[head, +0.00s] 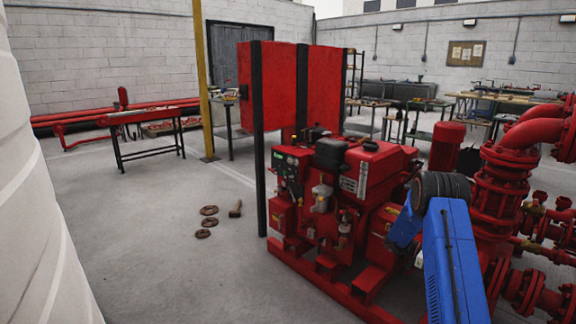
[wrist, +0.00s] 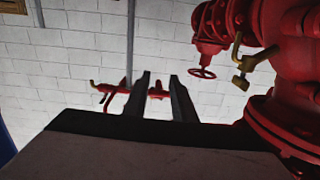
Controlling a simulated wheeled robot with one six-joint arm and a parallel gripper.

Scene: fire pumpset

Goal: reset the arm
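My blue arm (head: 452,262) rises at the lower right of the head view, in front of the red pump engine (head: 340,190) and beside the red pipework. Its dark joint is at the top of the visible part. My gripper is not discernible in the head view. In the wrist view, the two dark fingers of my gripper (wrist: 159,78) stand apart with a clear gap. The gap is empty; a small red fitting shows beyond it against the pale block wall (wrist: 80,75).
Red flanged pipes (head: 500,190) stand close right of my arm; the wrist view shows a red handwheel (wrist: 202,73) and brass valve (wrist: 240,76). A red panel (head: 280,85) stands behind the engine. Rusty rings (head: 208,211) and a hammer (head: 236,209) lie on open floor at left.

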